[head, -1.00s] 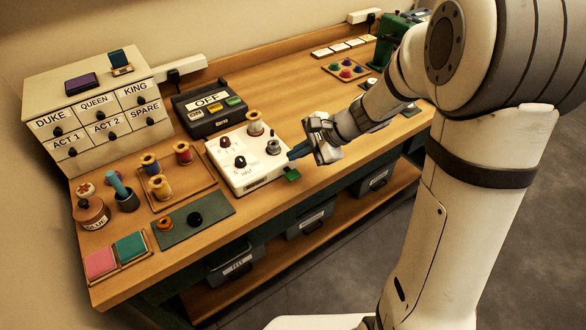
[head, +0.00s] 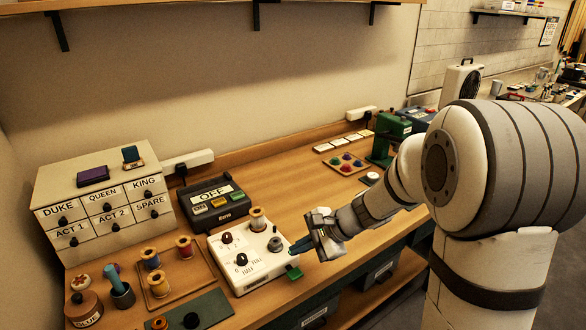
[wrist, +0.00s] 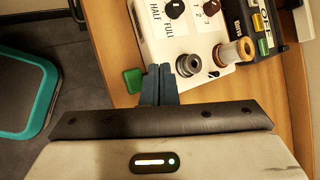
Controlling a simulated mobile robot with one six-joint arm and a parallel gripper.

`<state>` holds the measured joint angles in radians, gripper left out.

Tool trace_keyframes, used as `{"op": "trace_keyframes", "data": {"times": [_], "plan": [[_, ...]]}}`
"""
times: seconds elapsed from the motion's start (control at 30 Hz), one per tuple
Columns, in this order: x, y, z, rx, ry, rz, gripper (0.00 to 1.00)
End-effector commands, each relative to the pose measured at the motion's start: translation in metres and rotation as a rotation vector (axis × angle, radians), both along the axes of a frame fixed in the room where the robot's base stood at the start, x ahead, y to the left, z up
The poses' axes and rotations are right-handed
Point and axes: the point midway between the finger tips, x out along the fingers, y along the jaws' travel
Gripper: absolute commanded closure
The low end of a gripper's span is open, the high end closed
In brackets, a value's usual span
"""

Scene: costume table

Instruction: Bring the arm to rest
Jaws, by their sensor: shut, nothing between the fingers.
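My gripper (head: 299,246) is at the right end of the white control box in the head view, with its blue fingers together and nothing between them. In the wrist view the shut fingers (wrist: 158,84) point at the box's edge, beside a green tab (wrist: 132,80). The white control box (head: 222,266) has two dark knobs, a grey metal post (head: 275,245) and a thread spool (head: 257,219) on it. The fingertips are close to the box. I cannot tell whether they touch it.
A drawer cabinet (head: 84,234), a dark OFF switch box (head: 208,202) and a spool tray (head: 187,270) stand left of my gripper. A green machine (head: 386,137) and a bead tray (head: 347,163) are behind the arm. Bare wood lies behind the white box.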

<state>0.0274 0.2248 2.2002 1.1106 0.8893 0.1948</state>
Motion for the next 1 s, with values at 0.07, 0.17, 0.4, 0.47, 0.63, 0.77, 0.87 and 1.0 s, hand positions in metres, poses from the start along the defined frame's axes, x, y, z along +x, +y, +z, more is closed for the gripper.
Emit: {"op": "trace_keyframes", "data": {"times": [0.07,0.17,0.4,0.47,0.63,0.77,0.87,1.0], "plan": [[-0.001,0.0,0.001,-0.004,-0.004,0.005,1.0],[-0.022,-0.006,0.013,-0.071,-0.056,0.09,1.0],[-0.099,-0.043,0.043,-0.37,-0.239,0.419,1.0],[-0.118,-0.056,0.048,-0.457,-0.282,0.502,1.0],[-0.161,-0.095,0.06,-0.699,-0.382,0.709,1.0],[-0.181,-0.117,0.066,-0.835,-0.422,0.814,1.0],[-0.188,-0.128,0.069,-0.898,-0.437,0.859,1.0],[-0.192,-0.133,0.07,-0.926,-0.441,0.882,1.0]]}}
